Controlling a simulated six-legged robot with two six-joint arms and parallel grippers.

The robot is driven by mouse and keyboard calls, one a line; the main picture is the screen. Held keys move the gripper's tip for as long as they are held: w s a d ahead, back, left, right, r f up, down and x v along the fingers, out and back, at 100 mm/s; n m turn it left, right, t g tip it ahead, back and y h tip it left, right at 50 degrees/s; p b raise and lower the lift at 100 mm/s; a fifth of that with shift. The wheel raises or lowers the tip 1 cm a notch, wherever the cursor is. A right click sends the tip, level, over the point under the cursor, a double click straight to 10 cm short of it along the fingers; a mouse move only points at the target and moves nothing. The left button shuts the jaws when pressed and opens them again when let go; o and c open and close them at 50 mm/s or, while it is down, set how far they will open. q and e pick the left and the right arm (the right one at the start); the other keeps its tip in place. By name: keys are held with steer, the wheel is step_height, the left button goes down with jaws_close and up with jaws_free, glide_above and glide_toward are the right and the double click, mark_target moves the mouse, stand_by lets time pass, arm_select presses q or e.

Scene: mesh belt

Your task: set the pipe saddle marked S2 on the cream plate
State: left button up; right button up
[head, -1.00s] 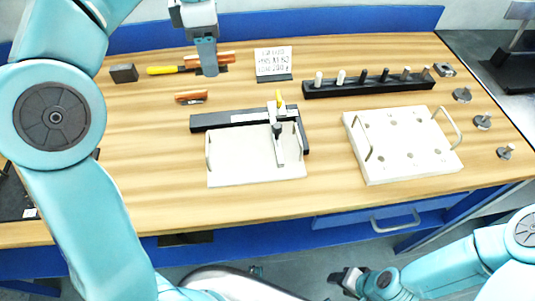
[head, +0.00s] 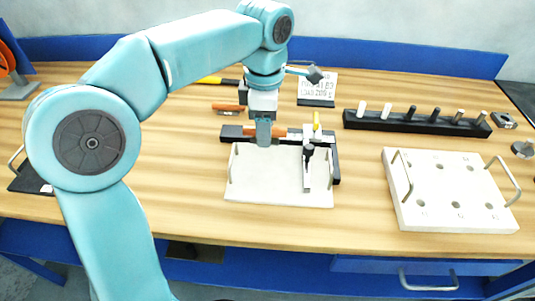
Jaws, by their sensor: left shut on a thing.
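The cream plate (head: 262,190) lies on the bench in the middle of the head view. It has a handle on its left side, a dark fence along its back, and a clamp (head: 308,170) at its right part. My left gripper (head: 264,139) is shut on a copper-coloured pipe saddle (head: 287,132), held by the plate's back edge. The gripper covers the saddle's middle, and its mark cannot be read. Whether the saddle touches the fence or plate I cannot tell. Another copper-coloured piece (head: 225,108) lies farther back left. My right gripper is out of view.
A black rack (head: 415,125) with several pegs stands at the back right. A cream block with holes (head: 405,216) and two handles lies in front of it. A white sign (head: 318,84) stands behind the plate.

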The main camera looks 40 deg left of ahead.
mark_target(266, 157)
arm_select(q)
step_height(266, 157, down, 6)
steer(key=shift+f+b, duration=0.15)
steer(key=shift+b, duration=0.45)
steer(key=shift+f, duration=0.15)
steer(key=o, duration=1.2)
